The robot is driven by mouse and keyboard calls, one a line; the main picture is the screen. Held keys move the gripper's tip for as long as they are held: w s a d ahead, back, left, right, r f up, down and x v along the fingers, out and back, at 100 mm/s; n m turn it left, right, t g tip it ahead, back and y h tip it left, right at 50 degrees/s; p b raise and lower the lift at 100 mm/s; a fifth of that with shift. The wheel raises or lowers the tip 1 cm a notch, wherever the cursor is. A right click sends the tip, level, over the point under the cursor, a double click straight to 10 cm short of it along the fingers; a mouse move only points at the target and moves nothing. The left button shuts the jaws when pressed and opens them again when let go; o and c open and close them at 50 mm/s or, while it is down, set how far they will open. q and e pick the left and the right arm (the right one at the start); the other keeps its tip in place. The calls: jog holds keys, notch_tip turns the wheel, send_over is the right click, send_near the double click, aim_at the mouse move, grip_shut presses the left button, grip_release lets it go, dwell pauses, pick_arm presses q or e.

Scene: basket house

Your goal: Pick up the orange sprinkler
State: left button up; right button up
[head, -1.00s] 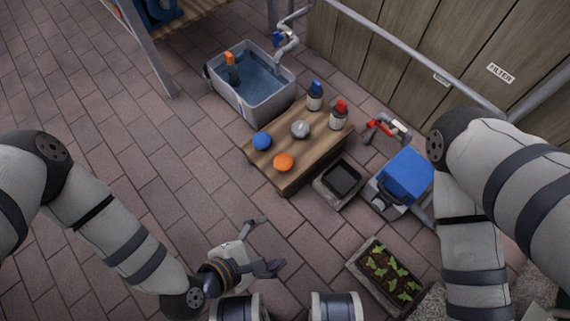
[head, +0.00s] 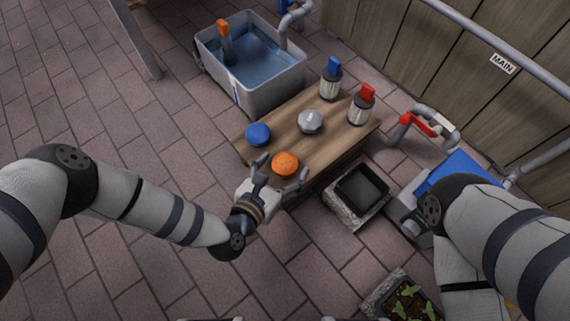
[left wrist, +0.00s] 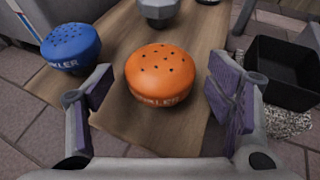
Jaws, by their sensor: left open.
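The orange sprinkler (head: 286,163) is a round head with dark holes on top, sitting on the front edge of the wooden table (head: 330,139). It also shows in the middle of the left wrist view (left wrist: 161,75), with lettering on its side. My left gripper (head: 283,172) is open at the table's front edge, its fingers on either side of the sprinkler. In the left wrist view its purple-padded fingers (left wrist: 160,100) stand apart, with gaps between them and the sprinkler. My right arm shows at the right, but its gripper is out of view.
A blue sprinkler (head: 258,134) stands left of the orange one, and a grey one (head: 311,121) behind it. Blue-capped (head: 330,83) and red-capped (head: 361,106) bottles stand at the back. A black tray (head: 362,189) lies right of the table; a water tub (head: 262,91) stands behind.

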pick_arm(q)
jog(key=shift+x, duration=0.8)
jog(key=c, duration=1.3)
jog(key=shift+o, duration=0.2)
